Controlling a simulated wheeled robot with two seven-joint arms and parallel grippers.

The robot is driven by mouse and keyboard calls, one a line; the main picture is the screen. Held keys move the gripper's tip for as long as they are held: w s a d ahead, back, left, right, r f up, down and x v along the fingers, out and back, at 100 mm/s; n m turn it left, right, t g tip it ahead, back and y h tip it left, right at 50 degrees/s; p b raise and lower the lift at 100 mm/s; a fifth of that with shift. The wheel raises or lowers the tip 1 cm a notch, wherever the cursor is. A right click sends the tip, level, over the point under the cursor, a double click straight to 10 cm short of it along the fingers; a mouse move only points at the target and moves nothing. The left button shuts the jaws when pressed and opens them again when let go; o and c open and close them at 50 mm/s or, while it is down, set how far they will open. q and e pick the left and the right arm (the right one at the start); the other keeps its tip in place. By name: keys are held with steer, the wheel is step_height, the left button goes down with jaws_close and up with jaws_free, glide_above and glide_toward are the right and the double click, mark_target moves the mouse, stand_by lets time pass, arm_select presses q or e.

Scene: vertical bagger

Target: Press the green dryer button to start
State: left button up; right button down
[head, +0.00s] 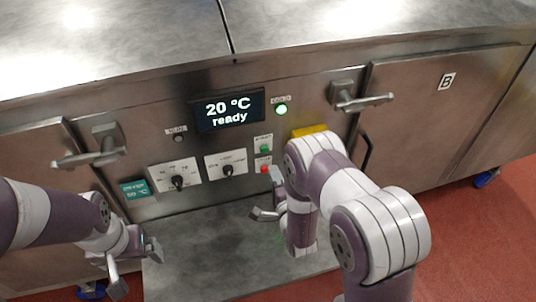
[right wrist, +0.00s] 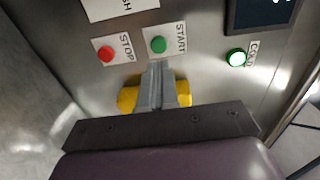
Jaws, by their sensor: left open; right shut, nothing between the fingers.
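The green START button (head: 265,149) sits on the steel front panel, above the red STOP button (head: 264,168). In the right wrist view the green button (right wrist: 158,45) is unlit and clear of the fingers. My right gripper (right wrist: 157,72) is shut and empty, its tips just short of the green button in that picture; I cannot tell the gap in depth. In the head view my right arm hides part of the area beside the buttons. My left gripper (head: 132,262) is open and empty at the lower left, away from the buttons.
The display (head: 229,110) reads "20 °C ready". A lit green lamp (head: 281,109) is beside it. A yellow block (head: 310,131) lies right of the buttons, behind my right fingers. Two dials (head: 178,182) (head: 228,170) and door handles (head: 362,99) (head: 88,158) stick out from the front.

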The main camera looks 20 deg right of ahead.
mark_target(265, 150)
steer(key=w+p, duration=0.1)
steer(key=w, duration=0.5)
steer(key=shift+w+f+p, duration=0.1)
steer(key=shift+w+p, duration=0.2)
steer(key=shift+p, duration=0.05)
arm_select(q)
step_height(265, 150, up, 2)
steer(key=shift+r, duration=0.1)
arm_select(e)
steer(key=shift+a, duration=0.1)
